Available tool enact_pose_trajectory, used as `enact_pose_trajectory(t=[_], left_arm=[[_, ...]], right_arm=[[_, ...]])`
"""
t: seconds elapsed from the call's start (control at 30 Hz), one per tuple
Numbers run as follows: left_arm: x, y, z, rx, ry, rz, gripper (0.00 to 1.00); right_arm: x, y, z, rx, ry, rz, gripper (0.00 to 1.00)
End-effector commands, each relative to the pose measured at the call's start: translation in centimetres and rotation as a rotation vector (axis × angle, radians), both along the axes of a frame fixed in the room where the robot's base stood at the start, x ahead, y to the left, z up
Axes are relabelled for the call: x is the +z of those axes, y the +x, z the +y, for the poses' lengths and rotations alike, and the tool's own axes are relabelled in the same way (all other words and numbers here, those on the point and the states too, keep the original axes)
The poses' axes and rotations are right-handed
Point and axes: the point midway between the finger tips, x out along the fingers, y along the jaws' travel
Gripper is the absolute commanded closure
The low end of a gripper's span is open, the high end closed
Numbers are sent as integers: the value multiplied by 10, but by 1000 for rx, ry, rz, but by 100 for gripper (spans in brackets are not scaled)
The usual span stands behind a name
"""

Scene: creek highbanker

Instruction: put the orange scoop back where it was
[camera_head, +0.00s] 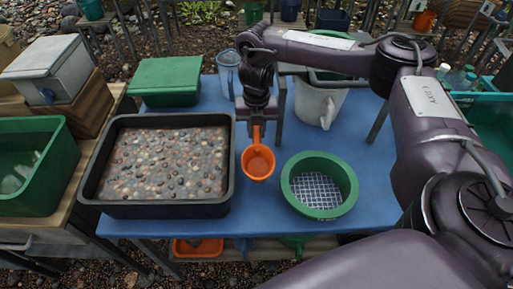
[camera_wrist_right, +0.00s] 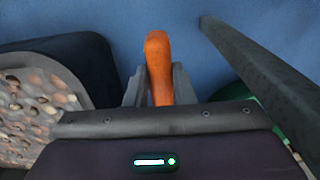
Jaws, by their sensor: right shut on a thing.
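The orange scoop (camera_head: 258,164) is at the middle of the blue table, between the black tub of gravel and the green sieve. Its bowl faces up toward the head camera. My right gripper (camera_head: 257,124) is shut on the scoop's handle from above. In the right wrist view the orange handle (camera_wrist_right: 158,68) stands between the two grey fingers (camera_wrist_right: 157,88). I cannot tell whether the scoop touches the table. My left gripper is not in view.
The black tub (camera_head: 163,209) with pebbles in water is close on the left. The green sieve (camera_head: 343,207) is on the right. A grey-white bucket (camera_head: 318,103), a blue jug (camera_head: 228,70) and a green box (camera_head: 166,78) stand behind. Blue table (camera_head: 262,215) is bare in front.

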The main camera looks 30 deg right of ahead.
Motion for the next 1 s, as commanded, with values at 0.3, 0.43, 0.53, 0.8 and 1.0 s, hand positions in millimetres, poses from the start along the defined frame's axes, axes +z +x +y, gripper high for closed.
enact_pose_trajectory(t=[0.3,0.43,0.53,0.8,1.0], left_arm=[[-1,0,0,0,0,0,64],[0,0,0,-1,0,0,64],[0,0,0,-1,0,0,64],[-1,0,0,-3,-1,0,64],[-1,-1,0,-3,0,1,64]], right_arm=[[-35,-1,0,-1,-1,2,100],[-52,0,0,0,-1,1,100],[-58,0,0,0,-1,1,100],[-59,0,0,0,-1,-1,100],[-61,0,0,-1,-1,-1,64]])
